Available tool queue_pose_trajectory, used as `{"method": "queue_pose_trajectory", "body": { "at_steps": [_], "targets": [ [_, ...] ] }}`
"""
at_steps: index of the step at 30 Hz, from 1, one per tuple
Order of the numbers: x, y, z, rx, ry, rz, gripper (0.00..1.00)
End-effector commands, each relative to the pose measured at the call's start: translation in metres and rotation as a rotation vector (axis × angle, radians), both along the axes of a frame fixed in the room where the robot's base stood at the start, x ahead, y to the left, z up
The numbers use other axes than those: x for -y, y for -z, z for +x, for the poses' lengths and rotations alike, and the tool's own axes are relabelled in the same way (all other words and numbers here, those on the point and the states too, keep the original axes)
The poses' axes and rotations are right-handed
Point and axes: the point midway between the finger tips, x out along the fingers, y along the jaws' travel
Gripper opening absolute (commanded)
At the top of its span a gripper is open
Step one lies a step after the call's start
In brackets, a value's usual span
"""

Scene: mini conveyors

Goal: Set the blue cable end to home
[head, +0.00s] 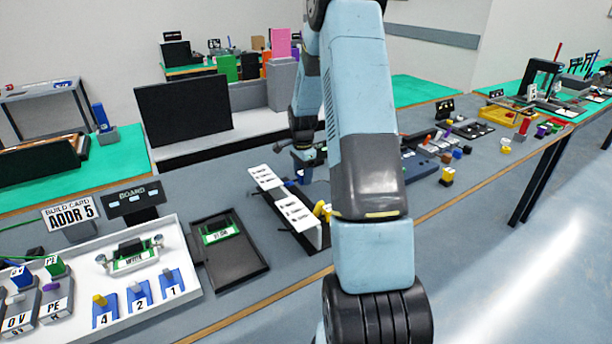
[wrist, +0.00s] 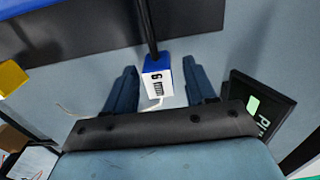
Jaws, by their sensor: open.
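In the wrist view a blue cable end (wrist: 158,80) with a white face marked 6 and a barcode-like pattern has a black cable running up from it. My gripper (wrist: 160,70) is open, with one dark blue finger on each side of this cable end. Gaps show between the fingers and the cable end, so they appear apart from it. A home place for the cable end cannot be made out.
In the wrist view a black box with a green screen (wrist: 264,106) stands close to the right finger, and a yellow block (wrist: 12,78) is at the left. In the head view a dark tray (head: 229,257) and a white tray (head: 183,303) with numbered blue pieces lie at the left.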

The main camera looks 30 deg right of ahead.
Motion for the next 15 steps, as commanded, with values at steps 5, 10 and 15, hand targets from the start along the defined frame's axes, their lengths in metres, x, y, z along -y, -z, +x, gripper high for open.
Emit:
{"method": "queue_pose_trajectory", "body": {
  "at_steps": [5,10,15],
  "targets": [
    [-0.0003,0.0089,-0.0001,0.0,0.001,0.001,0.55],
    [-0.0001,0.0098,0.0,0.001,0.001,0.001,0.55],
    [0.0,0.0096,-0.0001,0.001,0.001,0.0,0.5]
  ]
}}
